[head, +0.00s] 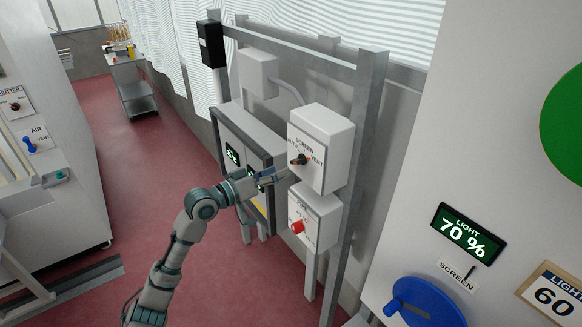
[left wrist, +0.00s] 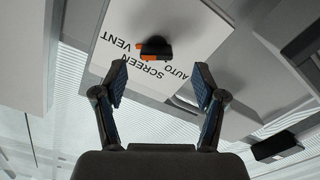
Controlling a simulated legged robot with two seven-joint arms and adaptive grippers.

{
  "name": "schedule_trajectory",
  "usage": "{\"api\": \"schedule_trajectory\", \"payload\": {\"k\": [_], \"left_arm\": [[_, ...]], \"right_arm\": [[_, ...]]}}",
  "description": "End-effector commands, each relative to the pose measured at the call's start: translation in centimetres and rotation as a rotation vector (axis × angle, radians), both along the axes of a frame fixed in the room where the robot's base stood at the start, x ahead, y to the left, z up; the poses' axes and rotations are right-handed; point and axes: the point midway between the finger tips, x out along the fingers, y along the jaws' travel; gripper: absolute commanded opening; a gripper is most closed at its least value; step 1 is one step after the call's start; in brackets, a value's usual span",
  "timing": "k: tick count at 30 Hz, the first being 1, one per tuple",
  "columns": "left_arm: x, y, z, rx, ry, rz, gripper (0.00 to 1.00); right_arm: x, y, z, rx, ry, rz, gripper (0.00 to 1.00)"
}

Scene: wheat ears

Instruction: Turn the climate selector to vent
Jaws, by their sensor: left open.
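The climate selector is a dark knob (head: 299,160) with orange on it, on the front of a white box (head: 325,130) marked AUTO, SCREEN and VENT. The knob also shows in the left wrist view (left wrist: 157,48), with the lettering upside down around it. I cannot tell for sure which mark it points at. My left gripper (head: 279,175) is open and empty just in front of the knob, apart from it. In the left wrist view its two fingers (left wrist: 160,88) stand wide apart, with the knob beyond and between them. My right gripper is not in view.
A second white box (head: 318,220) with a red knob (head: 297,227) hangs just below. A grey metal frame (head: 360,130) carries both. A cabinet with green displays (head: 235,150) stands behind my left arm. A blue handwheel (head: 425,300) is at lower right.

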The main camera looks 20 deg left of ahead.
Motion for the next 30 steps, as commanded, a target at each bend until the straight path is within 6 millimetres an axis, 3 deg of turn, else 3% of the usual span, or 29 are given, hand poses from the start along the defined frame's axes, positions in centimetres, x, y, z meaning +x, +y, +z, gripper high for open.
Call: {"api": "schedule_trajectory", "payload": {"k": [6, 12, 26, 28, 30], "left_arm": [[-2.9, 2.5, -0.3, 0.001, 0.005, 0.002, 0.71], [-3.9, 3.2, -0.2, 0.001, 0.005, 0.0, 0.71], [-3.8, 3.3, -0.4, 0.0, 0.006, 0.002, 0.71], [-3.2, 3.7, -1.3, -0.005, 0.018, 0.017, 0.71], [-1.8, 4.5, -3.5, -0.01, 0.045, 0.052, 0.71]], "right_arm": [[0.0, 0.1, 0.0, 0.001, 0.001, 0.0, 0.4], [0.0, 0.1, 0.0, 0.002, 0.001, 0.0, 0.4], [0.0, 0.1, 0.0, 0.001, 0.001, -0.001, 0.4], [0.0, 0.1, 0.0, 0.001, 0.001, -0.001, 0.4], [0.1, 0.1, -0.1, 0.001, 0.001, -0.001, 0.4]]}}
